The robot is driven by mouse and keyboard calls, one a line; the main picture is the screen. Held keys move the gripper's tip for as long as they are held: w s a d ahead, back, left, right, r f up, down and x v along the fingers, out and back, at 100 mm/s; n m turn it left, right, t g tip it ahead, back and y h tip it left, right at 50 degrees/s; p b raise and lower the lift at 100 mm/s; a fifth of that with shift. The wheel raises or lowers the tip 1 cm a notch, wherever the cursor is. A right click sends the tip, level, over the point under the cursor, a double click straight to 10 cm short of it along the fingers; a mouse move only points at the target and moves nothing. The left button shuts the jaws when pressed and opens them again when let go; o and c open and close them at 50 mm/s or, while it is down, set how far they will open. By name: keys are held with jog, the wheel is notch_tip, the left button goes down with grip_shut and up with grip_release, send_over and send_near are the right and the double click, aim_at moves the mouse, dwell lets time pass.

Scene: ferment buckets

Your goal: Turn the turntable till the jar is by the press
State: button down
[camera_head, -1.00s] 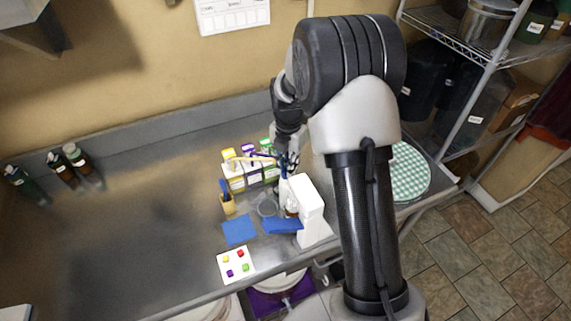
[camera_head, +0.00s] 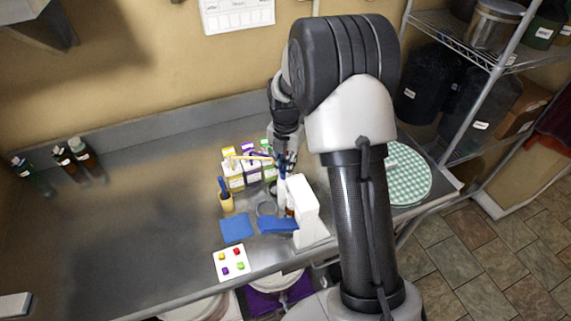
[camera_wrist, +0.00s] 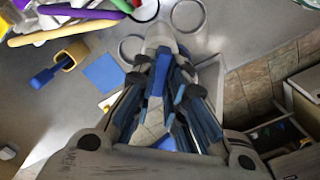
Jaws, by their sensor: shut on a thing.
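My gripper (camera_head: 284,168) is over the bench beside a white upright device (camera_head: 307,212), possibly the press. In the wrist view its fingers (camera_wrist: 163,75) are closed on a slim blue-and-white thing (camera_wrist: 154,108), whose kind I cannot tell. A small brown container (camera_head: 290,211), possibly the jar, is mostly hidden next to the white device. I cannot make out a turntable for certain. A round green-and-white checked disc (camera_head: 408,176) lies at the bench's right end, partly behind my arm.
Small boxes (camera_head: 236,176) stand behind a yellow cup (camera_head: 227,203) with a blue tool. Blue pads (camera_head: 237,228) and a white card with coloured squares (camera_head: 231,263) lie in front. Dark bottles (camera_head: 82,152) stand far left. The left bench is largely clear. Wire shelving (camera_head: 487,95) stands right.

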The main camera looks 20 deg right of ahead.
jog(key=c, duration=1.6)
grip_release()
jog(key=shift+r, duration=0.1)
notch_tip(320, 180, up, 12)
